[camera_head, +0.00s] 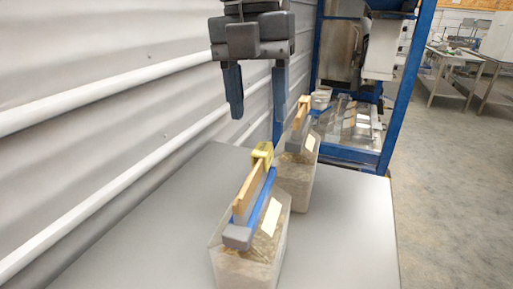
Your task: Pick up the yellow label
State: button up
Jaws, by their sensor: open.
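A small yellow piece (262,152), which looks like the yellow label, sits at the far upper end of a wooden strip (249,192). The strip stands over the nearer clear container (276,252) on the grey table. A blue and grey bar (254,207) lies beside the strip. My gripper (257,115) is open and empty, fingers pointing down. In the picture it is just above the yellow piece, apart from it. How far apart they are in depth, I cannot tell.
A second similar container (299,184) with a pale tag stands behind the nearer one. A corrugated wall (100,60) runs along the left. A blue frame (403,95) stands behind the table (345,240), whose right part is bare.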

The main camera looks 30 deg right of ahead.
aim_at(262, 148)
jog(key=shift+d+f+p, duration=0.2)
jog(key=shift+f+p, duration=0.4)
jog(key=shift+f, duration=1.3)
jog(key=shift+d+f+p, duration=0.15)
jog(key=shift+f+p, duration=0.4)
jog(key=shift+f, duration=1.35)
grip_shut()
